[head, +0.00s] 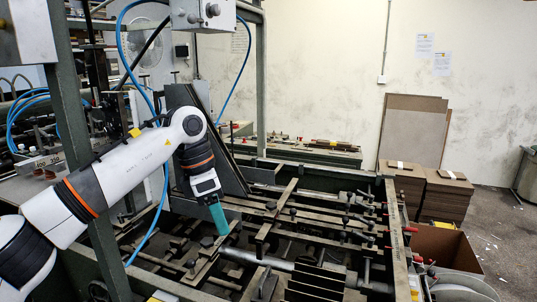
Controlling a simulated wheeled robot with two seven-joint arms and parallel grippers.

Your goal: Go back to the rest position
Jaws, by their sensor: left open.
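My left arm comes in from the left, white with black and orange bands. It bends at a raised joint and points down over the machine. My left gripper (218,217), with teal fingers, hangs above the metal bars of the feeder (285,205). It is open, and nothing shows between its fingers. The fingers are seen edge-on and small. My right gripper is not in view.
Green machine posts (75,130) and blue hoses stand close around my left arm. Stacks of greyboard (447,195) and large boards (413,130) stand against the wall at right. An open cardboard box (446,248) sits at lower right.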

